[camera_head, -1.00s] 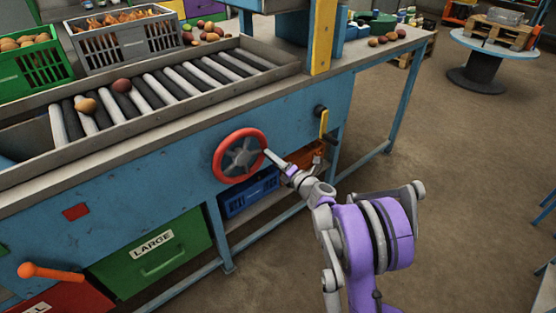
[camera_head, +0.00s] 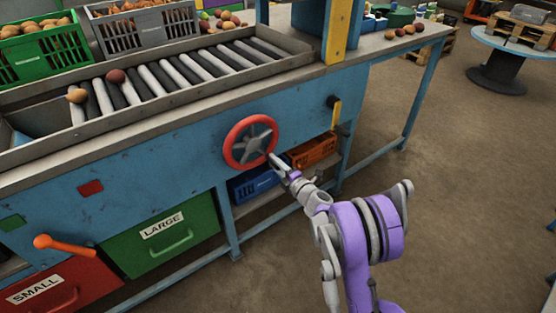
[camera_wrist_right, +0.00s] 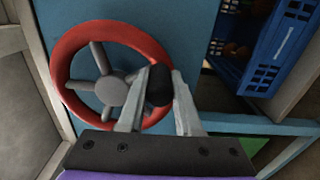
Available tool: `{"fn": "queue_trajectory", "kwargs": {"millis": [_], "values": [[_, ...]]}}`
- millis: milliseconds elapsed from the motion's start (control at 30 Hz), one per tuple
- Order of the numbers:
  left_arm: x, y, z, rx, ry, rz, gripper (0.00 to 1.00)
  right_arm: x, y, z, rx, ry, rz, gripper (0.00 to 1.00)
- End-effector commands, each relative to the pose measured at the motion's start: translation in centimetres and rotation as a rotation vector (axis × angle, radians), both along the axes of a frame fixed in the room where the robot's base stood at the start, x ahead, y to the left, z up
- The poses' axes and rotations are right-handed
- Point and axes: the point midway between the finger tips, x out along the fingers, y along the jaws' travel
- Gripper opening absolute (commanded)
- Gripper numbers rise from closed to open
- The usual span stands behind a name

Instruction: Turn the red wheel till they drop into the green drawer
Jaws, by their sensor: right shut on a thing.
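The red wheel (camera_head: 250,143) is on the blue front of the sorting table. My right gripper (camera_head: 275,161) is at its lower right rim. In the right wrist view, its fingers are closed around the black knob (camera_wrist_right: 159,85) of the red wheel (camera_wrist_right: 70,60). A yellowish onion-like piece (camera_head: 77,95) and a dark red one (camera_head: 116,76) lie on the rollers near their left end. The green drawer (camera_head: 190,222), labelled LARGE, is shut below, left of the wheel. My left gripper is not in view.
A red drawer (camera_head: 75,290) labelled SMALL is at lower left, below an orange lever (camera_head: 62,246). A blue crate (camera_head: 255,184) and an orange crate (camera_head: 313,151) sit under the table. A yellow-handled lever (camera_head: 336,113) is right of the wheel. The floor at right is open.

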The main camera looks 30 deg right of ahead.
Motion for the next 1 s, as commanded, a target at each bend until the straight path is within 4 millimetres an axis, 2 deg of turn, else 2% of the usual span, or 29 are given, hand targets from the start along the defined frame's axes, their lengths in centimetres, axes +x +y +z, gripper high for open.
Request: {"fn": "queue_trajectory", "kwargs": {"millis": [300, 700, 733, 867, 1000], "values": [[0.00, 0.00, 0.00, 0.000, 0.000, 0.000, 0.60, 0.02, 0.53, -0.29, 0.074, 0.005, 0.000, 0.00], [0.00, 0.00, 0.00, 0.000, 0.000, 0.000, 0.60, 0.05, 0.57, -0.27, 0.079, 0.004, 0.001, 0.00], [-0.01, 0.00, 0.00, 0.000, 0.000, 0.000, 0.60, 0.05, 0.57, -0.27, 0.078, 0.004, 0.001, 0.39], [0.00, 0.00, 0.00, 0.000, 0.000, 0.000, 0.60, 0.03, 0.57, -0.28, 0.077, 0.005, 0.001, 0.62], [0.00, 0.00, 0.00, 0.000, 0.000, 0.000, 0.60, 0.01, 0.56, -0.29, 0.077, 0.005, 0.000, 0.63]]}}
